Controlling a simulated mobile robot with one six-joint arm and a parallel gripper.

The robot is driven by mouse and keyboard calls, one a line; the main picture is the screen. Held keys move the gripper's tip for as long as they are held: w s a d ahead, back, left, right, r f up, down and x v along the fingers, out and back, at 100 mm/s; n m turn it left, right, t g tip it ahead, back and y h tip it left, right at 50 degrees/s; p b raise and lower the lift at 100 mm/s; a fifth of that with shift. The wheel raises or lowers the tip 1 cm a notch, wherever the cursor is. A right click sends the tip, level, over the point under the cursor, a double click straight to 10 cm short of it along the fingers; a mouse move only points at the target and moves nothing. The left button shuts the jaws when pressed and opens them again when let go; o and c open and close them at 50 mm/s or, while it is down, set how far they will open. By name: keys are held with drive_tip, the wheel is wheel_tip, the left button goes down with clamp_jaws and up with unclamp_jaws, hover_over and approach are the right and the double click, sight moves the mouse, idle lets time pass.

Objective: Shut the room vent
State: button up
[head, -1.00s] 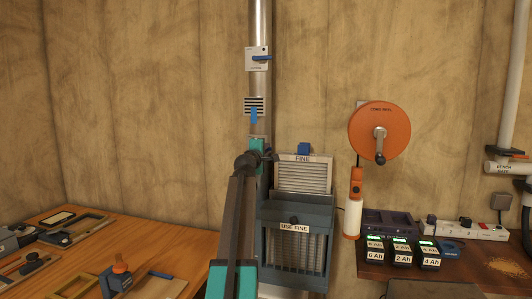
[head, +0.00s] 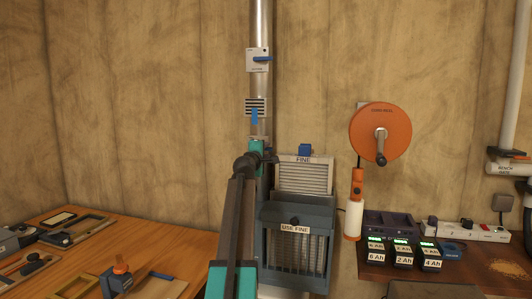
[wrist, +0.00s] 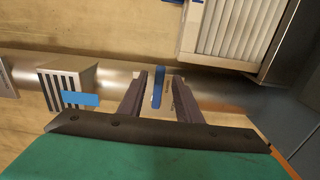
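A small vent with dark slats (head: 255,106) and a blue tab (head: 254,117) is on the upright metal duct, above my gripper. The slatted vent shows at the left in the wrist view (wrist: 62,90), its blue tab (wrist: 80,99) across its near edge. My gripper (wrist: 159,86) is open in front of the duct, with a separate upright blue lever (wrist: 158,94) between its fingers. Gaps show on both sides of that lever. In the head view, my arm mostly hides this spot. The labels here are unreadable.
A white plate with a blue lever (head: 262,59) is higher on the duct (head: 261,22). Right of my arm are a pale filter marked FINE (head: 304,177) and a dark filter box (head: 297,215). An orange reel (head: 380,131) hangs farther right. A workbench (head: 170,242) is at left.

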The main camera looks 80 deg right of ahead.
drive_tip(key=w+a, duration=0.1)
drive_tip(key=a, duration=1.1)
drive_tip(key=shift+a, duration=0.25)
idle(0.5)
